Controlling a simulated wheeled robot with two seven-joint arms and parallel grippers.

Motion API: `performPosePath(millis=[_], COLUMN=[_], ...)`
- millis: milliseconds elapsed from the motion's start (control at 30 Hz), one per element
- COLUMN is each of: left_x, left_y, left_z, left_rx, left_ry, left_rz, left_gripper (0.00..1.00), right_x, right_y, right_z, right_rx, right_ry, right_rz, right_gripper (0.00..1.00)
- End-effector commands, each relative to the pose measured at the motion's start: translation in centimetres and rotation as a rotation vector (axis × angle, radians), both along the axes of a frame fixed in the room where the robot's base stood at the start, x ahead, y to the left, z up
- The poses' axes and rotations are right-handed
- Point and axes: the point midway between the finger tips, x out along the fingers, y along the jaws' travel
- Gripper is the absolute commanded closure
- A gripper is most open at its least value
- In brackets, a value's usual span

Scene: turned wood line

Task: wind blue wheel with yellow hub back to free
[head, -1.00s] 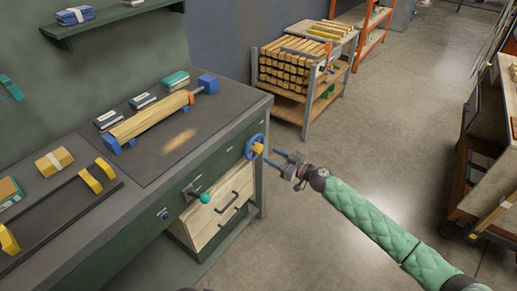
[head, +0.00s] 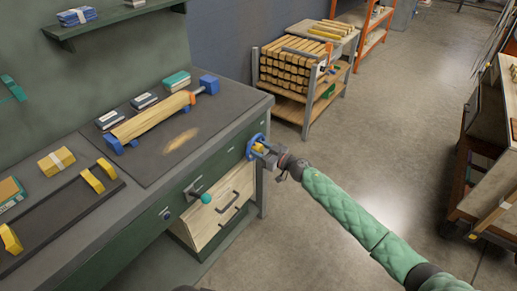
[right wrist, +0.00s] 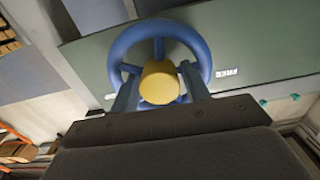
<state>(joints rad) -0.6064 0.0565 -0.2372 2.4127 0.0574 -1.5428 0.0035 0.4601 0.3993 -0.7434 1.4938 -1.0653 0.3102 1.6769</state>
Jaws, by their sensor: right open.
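The blue wheel (head: 252,142) is on the front of the green bench near its right end. Its yellow hub (right wrist: 159,83) faces me in the right wrist view, with the blue rim (right wrist: 160,27) around it. My right gripper (head: 264,149) is at the wheel, its fingers open on either side of the hub. I cannot tell whether either finger touches the hub or rim. A white label reading FREE (right wrist: 229,74) shows on the green panel right of the wheel in the wrist view. My left gripper is out of view.
On the bench top, a pale wooden piece (head: 150,118) lies between blue holders. A rack of wood (head: 290,77) stands behind.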

Motion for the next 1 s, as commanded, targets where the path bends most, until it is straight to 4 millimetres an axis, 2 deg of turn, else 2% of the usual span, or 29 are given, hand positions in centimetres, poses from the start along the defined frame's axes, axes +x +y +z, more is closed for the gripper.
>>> performPosePath(millis=[167, 333, 367, 667, 1000], left_x=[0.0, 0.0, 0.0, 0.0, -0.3], left_y=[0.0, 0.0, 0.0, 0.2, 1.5], left_z=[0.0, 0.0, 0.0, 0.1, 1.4], left_rx=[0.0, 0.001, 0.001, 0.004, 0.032], left_ry=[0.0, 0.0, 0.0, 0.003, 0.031], left_rz=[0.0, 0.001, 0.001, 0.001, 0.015], left_gripper=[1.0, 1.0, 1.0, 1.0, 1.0], right_x=[0.0, 0.0, 0.0, 0.0, 0.0], right_y=[0.0, 0.0, 0.0, 0.0, -0.1], right_z=[0.0, 0.0, 0.0, 0.1, 0.2], right_rx=[0.0, 0.0, 0.0, -0.018, -0.144], right_ry=[0.0, 0.0, 0.0, -0.025, -0.196], right_rz=[0.0, 0.0, 0.0, 0.0, -0.001], right_gripper=[0.54, 0.83, 0.86, 0.86, 0.86])
